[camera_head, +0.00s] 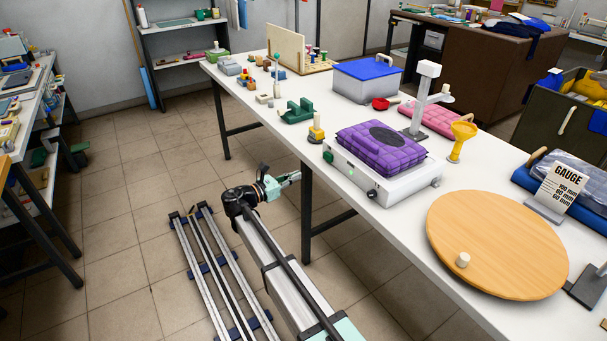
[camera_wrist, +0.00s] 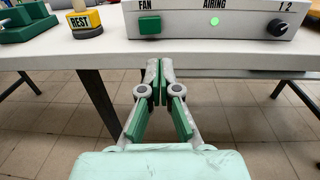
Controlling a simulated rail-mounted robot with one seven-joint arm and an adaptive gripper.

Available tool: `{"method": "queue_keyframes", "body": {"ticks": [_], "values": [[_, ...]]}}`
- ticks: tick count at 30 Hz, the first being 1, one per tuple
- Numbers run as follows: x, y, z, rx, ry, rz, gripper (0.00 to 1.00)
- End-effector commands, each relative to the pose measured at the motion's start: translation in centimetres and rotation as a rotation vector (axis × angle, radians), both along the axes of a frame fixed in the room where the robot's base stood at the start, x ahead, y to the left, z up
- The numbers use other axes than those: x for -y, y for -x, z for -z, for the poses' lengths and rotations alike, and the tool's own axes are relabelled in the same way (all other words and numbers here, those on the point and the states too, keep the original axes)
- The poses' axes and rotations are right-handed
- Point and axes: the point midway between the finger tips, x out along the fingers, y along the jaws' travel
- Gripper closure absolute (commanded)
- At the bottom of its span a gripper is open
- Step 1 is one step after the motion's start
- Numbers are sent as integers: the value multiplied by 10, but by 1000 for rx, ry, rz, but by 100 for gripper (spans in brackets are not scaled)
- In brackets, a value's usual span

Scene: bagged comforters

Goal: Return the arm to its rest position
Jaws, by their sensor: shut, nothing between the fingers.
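My gripper (camera_wrist: 160,82) is shut and empty in the wrist view, its green-padded fingertips together in front of the white table's edge. In the head view my gripper (camera_head: 294,177) points right toward the table (camera_head: 262,106), in the open space beside its near edge. My arm lies low over the floor rails. A yellow block labelled REST (camera_wrist: 85,22) stands near the table edge in the wrist view; a small yellow post (camera_head: 316,130) shows near that edge in the head view.
A purple bagged comforter (camera_head: 372,150) lies on the white airing unit (camera_head: 405,189), whose front panel (camera_wrist: 218,22) faces the gripper. A round wooden board (camera_head: 500,245) sits to the right. A table leg (camera_head: 307,213) stands near the gripper.

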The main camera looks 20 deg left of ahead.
Motion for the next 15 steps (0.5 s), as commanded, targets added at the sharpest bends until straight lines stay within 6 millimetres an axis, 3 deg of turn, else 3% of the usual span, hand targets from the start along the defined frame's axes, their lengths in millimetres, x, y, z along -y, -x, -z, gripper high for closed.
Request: {"method": "queue_keyframes", "body": {"ticks": [15], "values": [[-4, 7, 0, 0, 0, 1, 100]]}}
